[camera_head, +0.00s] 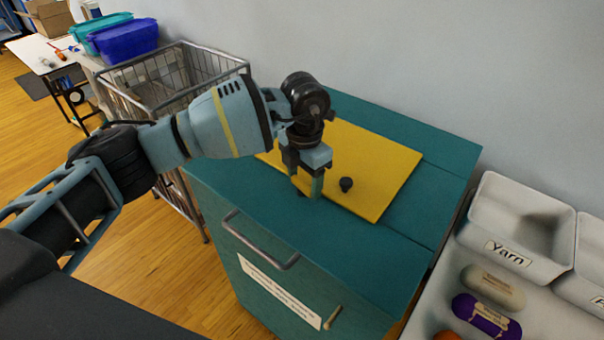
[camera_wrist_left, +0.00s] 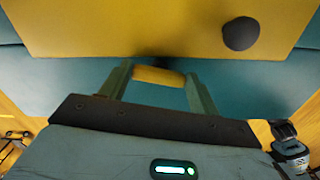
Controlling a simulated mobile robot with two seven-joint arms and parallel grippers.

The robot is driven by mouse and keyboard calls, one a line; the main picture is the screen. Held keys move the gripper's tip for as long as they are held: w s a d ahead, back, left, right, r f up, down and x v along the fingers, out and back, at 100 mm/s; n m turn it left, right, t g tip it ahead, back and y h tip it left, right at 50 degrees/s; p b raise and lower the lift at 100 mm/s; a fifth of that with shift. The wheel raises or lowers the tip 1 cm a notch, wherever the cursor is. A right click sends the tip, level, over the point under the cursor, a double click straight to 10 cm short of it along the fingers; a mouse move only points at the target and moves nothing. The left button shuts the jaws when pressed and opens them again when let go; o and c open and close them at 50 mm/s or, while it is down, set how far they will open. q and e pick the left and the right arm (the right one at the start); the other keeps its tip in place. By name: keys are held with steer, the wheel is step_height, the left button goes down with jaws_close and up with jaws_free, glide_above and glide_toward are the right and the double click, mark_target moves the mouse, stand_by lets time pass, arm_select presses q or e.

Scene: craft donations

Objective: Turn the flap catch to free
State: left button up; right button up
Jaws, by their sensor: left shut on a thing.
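The yellow flap (camera_head: 385,180) lies flat in the top of the teal cabinet (camera_head: 285,220), with a black knob (camera_head: 346,184) on it. The knob also shows in the left wrist view (camera_wrist_left: 240,33), apart from the gripper. My left gripper (camera_head: 307,187) points down at the flap's front edge. In the left wrist view its fingers (camera_wrist_left: 158,84) are shut on a small yellow bar, seemingly the flap catch (camera_wrist_left: 158,75), which lies across between them by the flap's edge. The gripper mostly hides the catch in the head view. My right gripper is not in view.
The cabinet front has a grey handle (camera_head: 258,243), a label (camera_head: 278,290) and a small brass-coloured bar (camera_head: 333,317). A wire basket (camera_head: 170,75) stands at the left. A white tray labelled Yarn (camera_head: 520,220) stands at the right, near wrapped rolls. A wall is behind.

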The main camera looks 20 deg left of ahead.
mark_target(304, 182)
arm_select(q)
steer(key=shift+r+n+p, duration=0.1)
steer(key=shift+n+p, duration=0.55)
steer(key=shift+n, duration=0.65)
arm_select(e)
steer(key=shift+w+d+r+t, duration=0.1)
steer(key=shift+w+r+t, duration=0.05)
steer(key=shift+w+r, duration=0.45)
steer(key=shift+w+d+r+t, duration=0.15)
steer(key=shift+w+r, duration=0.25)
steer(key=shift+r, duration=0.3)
arm_select(q)
steer(key=o, duration=1)
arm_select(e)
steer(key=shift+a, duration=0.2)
arm_select(q)
steer(key=shift+r, duration=3.85)
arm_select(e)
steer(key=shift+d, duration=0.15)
